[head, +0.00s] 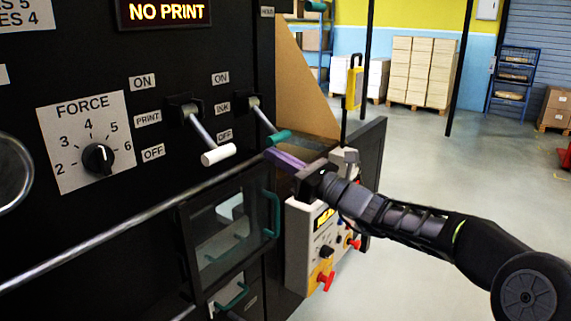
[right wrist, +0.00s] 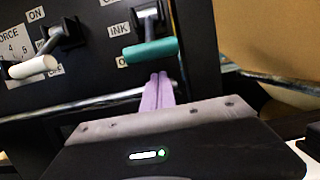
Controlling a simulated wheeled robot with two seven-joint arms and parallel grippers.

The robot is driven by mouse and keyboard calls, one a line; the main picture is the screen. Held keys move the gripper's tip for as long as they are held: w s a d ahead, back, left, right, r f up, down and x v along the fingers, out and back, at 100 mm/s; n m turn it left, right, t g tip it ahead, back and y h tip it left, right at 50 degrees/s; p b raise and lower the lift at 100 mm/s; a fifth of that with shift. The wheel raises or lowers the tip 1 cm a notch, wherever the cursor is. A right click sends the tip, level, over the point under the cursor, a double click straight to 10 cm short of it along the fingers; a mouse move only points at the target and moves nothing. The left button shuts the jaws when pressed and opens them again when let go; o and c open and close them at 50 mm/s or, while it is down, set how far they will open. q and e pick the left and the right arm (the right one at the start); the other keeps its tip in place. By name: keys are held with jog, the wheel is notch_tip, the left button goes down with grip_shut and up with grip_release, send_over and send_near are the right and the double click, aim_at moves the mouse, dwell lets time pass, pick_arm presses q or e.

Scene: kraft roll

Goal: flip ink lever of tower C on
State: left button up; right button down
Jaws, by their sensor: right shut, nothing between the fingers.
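The ink lever (head: 279,137) has a teal handle on a grey rod and tilts down toward the OFF label on the black panel. In the right wrist view its teal handle (right wrist: 151,50) lies just ahead of my fingertips. My right gripper (head: 270,153) is shut and empty, its purple fingers just below the teal handle. In the right wrist view the closed fingers (right wrist: 158,78) point up at the handle's underside; I cannot tell whether they touch. No tower letter is readable. My left gripper is not in view.
A print lever (head: 218,154) with a white handle is left of the ink lever, also tilted down. A metal rail (head: 130,225) runs across the panel below. A control box (head: 322,240) with red knobs stands below my right gripper. The display (head: 165,12) reads NO PRINT.

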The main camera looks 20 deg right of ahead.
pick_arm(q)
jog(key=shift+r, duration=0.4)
pick_arm(e)
jog(key=shift+s+d+r, duration=0.2)
jog(key=shift+s+r, duration=0.1)
jog(key=shift+r, duration=0.2)
jog(key=shift+s+d+r, duration=0.15)
jog(key=shift+s+r, duration=0.15)
jog(key=shift+r, duration=0.15)
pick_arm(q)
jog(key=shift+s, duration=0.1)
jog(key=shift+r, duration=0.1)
